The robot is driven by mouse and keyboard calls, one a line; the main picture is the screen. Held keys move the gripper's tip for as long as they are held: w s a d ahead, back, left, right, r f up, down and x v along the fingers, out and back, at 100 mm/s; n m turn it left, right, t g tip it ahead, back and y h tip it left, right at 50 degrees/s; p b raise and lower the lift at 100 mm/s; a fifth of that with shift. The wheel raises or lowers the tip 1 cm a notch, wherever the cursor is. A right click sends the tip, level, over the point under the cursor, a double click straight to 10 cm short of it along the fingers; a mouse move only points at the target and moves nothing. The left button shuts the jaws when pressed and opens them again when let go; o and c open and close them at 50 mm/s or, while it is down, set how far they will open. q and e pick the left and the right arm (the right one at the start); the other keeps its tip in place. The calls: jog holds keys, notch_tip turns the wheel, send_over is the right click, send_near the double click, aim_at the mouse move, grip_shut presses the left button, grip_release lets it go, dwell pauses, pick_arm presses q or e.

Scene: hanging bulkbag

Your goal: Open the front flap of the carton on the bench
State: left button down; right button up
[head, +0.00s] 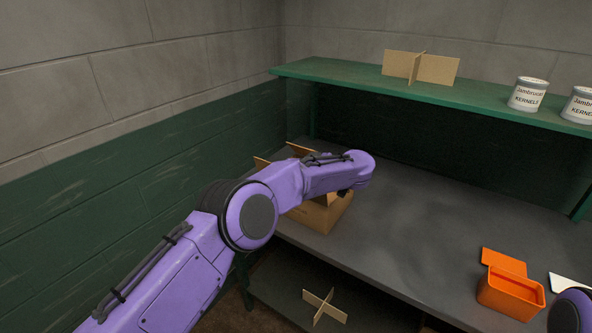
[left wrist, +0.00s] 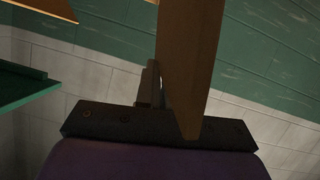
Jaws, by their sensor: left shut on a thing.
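The brown cardboard carton (head: 326,214) stands on the grey bench at its left end, partly hidden behind my left arm. Flaps (head: 300,150) stick up at its back and left side. My left gripper (head: 345,192) is over the carton, its fingers mostly hidden by the wrist in the head view. In the left wrist view, a brown cardboard panel (left wrist: 190,60) runs up from between the jaws of the left gripper (left wrist: 154,85), which is shut on it. It looks like a carton flap; which one is not clear. My right gripper is out of view.
A green shelf (head: 340,80) above the bench holds a cardboard divider (head: 435,68) and cans (head: 527,95). An orange box (head: 510,297) stands at the right front. Another divider (head: 324,307) lies on the lower shelf. The bench middle (head: 420,220) is clear. A wall is close on the left.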

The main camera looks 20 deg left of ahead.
pick_arm(q)
jog(key=c, duration=1.4)
grip_release()
jog(key=shift+a+f, duration=0.1)
jog(key=shift+o, duration=0.4)
jog(key=shift+w+a+f, duration=0.1)
jog(key=b+v, duration=0.2)
jog(key=v, duration=0.8)
jog(key=shift+d+b, duration=0.2)
jog(key=shift+b, duration=0.2)
jog(key=shift+a, duration=0.1)
